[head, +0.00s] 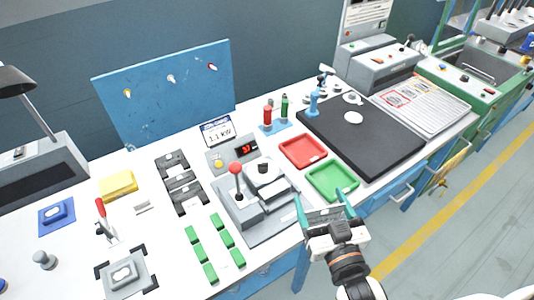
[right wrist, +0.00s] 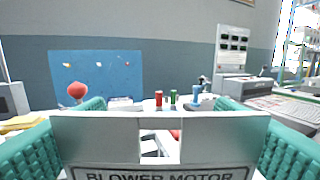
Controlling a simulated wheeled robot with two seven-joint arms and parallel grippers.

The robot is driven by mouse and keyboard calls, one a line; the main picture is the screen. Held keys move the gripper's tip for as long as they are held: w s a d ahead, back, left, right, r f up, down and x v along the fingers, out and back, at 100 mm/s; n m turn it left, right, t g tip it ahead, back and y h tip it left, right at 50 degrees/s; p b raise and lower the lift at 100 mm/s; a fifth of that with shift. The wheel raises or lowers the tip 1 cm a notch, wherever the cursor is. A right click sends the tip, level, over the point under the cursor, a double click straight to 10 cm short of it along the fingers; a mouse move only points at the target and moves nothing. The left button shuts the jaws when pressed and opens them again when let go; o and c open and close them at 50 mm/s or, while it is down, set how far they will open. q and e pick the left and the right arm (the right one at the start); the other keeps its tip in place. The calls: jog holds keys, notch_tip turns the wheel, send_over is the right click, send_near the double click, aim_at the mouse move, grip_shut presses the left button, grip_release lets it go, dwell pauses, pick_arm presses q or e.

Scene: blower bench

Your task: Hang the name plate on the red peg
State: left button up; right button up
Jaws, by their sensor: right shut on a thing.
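My right gripper (head: 322,204) is at the front edge of the bench, shut on the grey name plate (head: 325,214). In the right wrist view the plate (right wrist: 95,132) spans the teal fingers, with "BLOWER MOTOR" lettering and a rectangular opening in its upper middle. Its lower part is cut off there. The red peg (head: 212,67) is the rightmost of three pegs on the blue upright board (head: 150,105), at the back of the bench, far from the plate. The red peg also shows small in the right wrist view (right wrist: 126,64). My left gripper is not in view.
A yellow peg (head: 127,92) and a white peg (head: 171,79) are left of the red one. Between gripper and board stand a red-knobbed lever (head: 235,170), a "1.1 kW" sign (head: 217,131), red and green bottles (head: 267,115), and red (head: 302,151) and green trays (head: 331,181).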

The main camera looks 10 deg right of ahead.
jog(key=w+a+f+n+y, duration=0.2)
jog(key=w+y, duration=0.1)
jog(key=w, duration=0.5)
jog(key=w+a+f+n+g+y, duration=0.1)
jog(key=w+a+f+n+y, duration=0.1)
jog(key=w, duration=0.6)
jog(key=shift+a+f+y, duration=0.2)
jog(key=shift+a+y, duration=0.25)
jog(key=shift+y, duration=0.15)
notch_tip(320, 180, down, 6)
jog(key=shift+f, duration=0.2)
notch_tip(320, 180, down, 3)
jog(key=shift+r, duration=0.1)
jog(key=shift+f, duration=0.2)
